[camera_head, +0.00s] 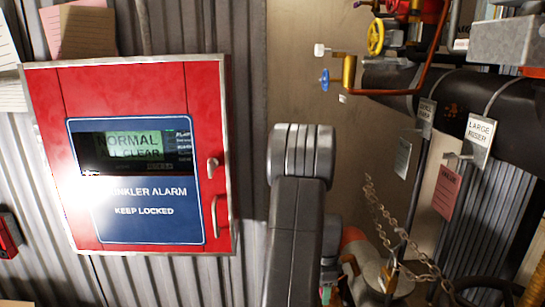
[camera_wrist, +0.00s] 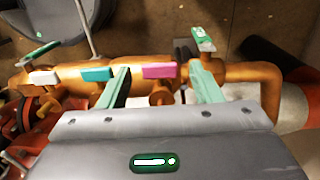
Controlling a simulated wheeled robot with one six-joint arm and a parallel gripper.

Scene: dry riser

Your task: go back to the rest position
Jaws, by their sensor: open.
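In the wrist view my gripper (camera_wrist: 160,68) is open, with two green fingers spread apart. A pink block (camera_wrist: 158,71) shows between the fingers, and the frames do not show whether either finger touches it. A brass-coloured pipe (camera_wrist: 235,75) runs across behind the fingers. In the head view my grey arm rises at the bottom centre, in front of a brown wall panel. My gripper cannot be made out there.
A red sprinkler alarm box (camera_head: 90,90) reading "NORMAL ALL CLEAR" hangs at left. A thick black pipe (camera_head: 510,115), hanging tags and a chain (camera_head: 385,220) are at right. White (camera_wrist: 43,78) and teal (camera_wrist: 97,74) blocks line the brass pipe.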

